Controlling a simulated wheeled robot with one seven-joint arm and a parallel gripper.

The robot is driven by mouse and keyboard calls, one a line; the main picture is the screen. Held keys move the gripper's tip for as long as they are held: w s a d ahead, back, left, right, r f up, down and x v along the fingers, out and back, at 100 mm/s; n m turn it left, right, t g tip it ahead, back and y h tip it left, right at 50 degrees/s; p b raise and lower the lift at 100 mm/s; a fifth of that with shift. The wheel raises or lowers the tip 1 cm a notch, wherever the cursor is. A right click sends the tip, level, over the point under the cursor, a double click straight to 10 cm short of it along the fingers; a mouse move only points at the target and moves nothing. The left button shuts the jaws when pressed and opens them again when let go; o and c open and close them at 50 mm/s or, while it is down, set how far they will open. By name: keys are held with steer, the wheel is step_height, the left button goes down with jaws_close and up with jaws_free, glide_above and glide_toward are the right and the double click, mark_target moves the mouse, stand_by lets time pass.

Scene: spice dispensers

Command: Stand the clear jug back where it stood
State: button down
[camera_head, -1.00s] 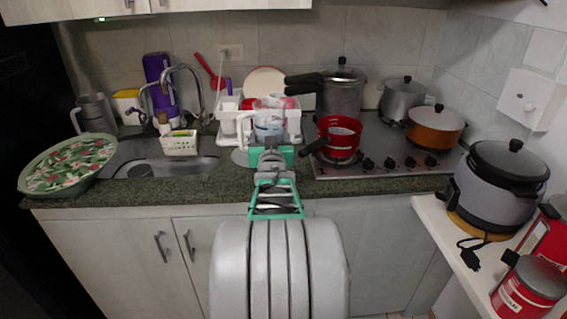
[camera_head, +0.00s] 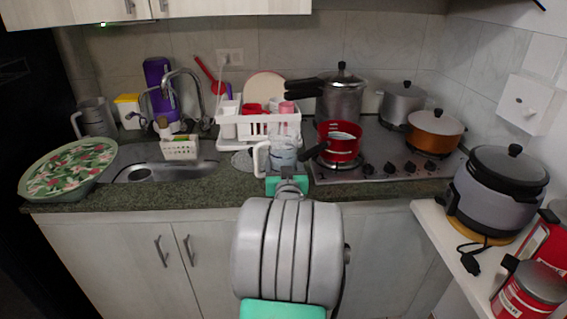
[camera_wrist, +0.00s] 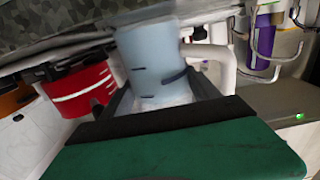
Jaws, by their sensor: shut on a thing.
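The clear jug (camera_head: 284,153) has a white handle on its left in the head view. It is at the front of the counter, between the dish rack and the red pot. My gripper (camera_head: 286,174) is shut on it from the front side. In the wrist view the jug (camera_wrist: 153,62) looks pale blue with dark marks, between the dark fingers of my gripper (camera_wrist: 162,98). Its handle shows at the right there. The jug's base is hidden behind my gripper in the head view, so I cannot tell whether it touches the counter.
A white dish rack (camera_head: 258,128) stands behind the jug. A red pot (camera_head: 339,143) on the hob (camera_head: 385,158) is close on its right, handle pointing towards it. The sink (camera_head: 165,170) is to the left, with a white caddy (camera_head: 180,147).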

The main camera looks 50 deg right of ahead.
steer(key=shift+r, duration=0.15)
steer(key=shift+c, duration=0.9)
jaws_free()
steer(key=shift+f, duration=0.25)
